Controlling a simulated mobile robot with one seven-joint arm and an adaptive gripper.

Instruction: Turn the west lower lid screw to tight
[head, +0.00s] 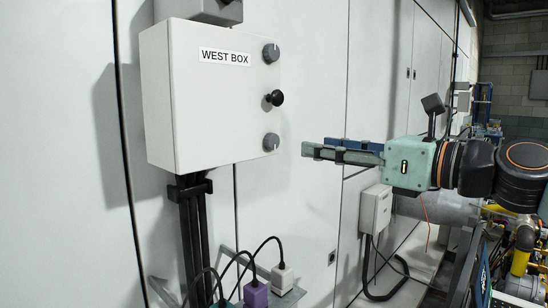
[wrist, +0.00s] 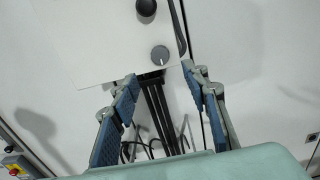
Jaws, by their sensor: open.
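The white box labelled WEST BOX (head: 225,57) hangs on the pale wall panels. Its west lower lid screw (head: 270,142) is a round grey knob near the bottom of the lid; it also shows in the wrist view (wrist: 160,54), with a small pale mark on its face. Above it are a black ball knob (head: 275,98) and a grey upper lid screw (head: 271,52). My gripper (head: 307,150) is open and empty, level with the lower screw and a short way in front of it. In the wrist view its fingers (wrist: 160,78) stand spread, with the screw just beyond the tips.
Black cables (head: 190,240) run down below the box to several plugs, one purple (head: 256,294). A smaller white box (head: 375,209) hangs lower on the wall, below my gripper. Pipes and a frame stand at the right. The space between the fingertips and screw looks clear.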

